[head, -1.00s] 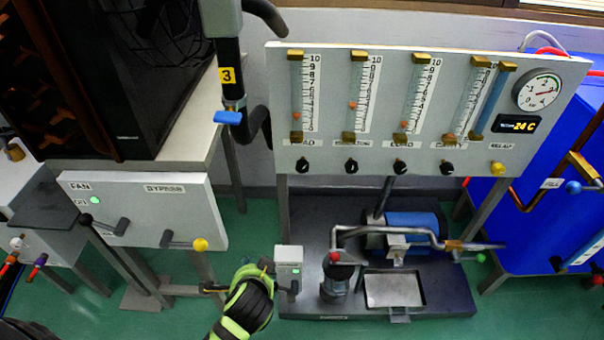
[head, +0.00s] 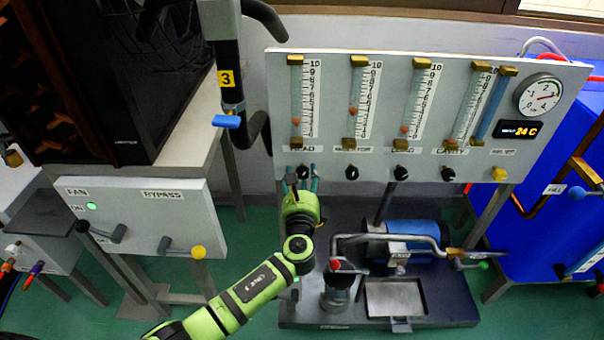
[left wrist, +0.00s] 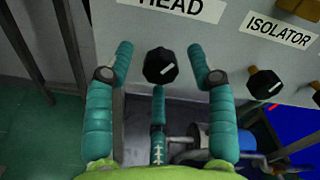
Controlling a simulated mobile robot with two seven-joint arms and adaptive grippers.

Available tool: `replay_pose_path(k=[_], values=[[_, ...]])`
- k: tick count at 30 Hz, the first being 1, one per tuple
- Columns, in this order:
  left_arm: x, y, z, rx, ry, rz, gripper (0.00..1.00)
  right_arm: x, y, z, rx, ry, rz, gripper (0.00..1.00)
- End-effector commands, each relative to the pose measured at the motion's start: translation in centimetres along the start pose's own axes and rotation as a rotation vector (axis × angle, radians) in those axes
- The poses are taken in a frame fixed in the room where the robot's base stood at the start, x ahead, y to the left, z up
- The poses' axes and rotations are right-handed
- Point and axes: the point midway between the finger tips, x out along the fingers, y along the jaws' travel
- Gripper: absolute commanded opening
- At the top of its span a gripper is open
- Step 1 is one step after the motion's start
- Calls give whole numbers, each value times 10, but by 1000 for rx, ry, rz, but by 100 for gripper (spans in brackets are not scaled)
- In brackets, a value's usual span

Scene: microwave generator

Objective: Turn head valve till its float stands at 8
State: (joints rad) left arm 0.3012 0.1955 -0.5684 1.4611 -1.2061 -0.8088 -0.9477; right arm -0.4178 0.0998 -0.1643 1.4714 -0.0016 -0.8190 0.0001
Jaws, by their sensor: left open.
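The head valve is a black knob (head: 303,172) with a pale pointer line, under the leftmost tube on the grey panel. In the left wrist view the knob (left wrist: 160,66) sits just below the HEAD label (left wrist: 172,6). The leftmost tube's orange float (head: 297,121) stands low on its scale, at roughly 2 to 3. My left gripper (head: 301,181) is open at the knob. In the left wrist view its teal fingers (left wrist: 163,66) stand left and right of the knob with gaps, and a third finger is below it. My right gripper is not in view.
Other black knobs, such as the isolator knob (head: 351,173), sit to the right along the panel. A hanging pipe with a blue handle (head: 227,121) is left of the panel. A pump stand (head: 440,308) with pipes and a tray is below.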

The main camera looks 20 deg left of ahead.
Motion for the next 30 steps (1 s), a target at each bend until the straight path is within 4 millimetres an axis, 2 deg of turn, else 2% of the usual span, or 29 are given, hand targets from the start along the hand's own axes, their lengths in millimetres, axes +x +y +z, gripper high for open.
replay_pose_path(k=[6,14,15,19,30], values=[[21,0,0,-3,0,0,56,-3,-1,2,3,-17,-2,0],[22,0,0,-4,1,1,56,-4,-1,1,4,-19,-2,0],[22,0,0,-4,1,1,52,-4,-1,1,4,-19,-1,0],[22,0,0,-4,1,1,0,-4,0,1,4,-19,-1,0],[23,0,1,-7,-2,1,0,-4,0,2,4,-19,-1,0]])
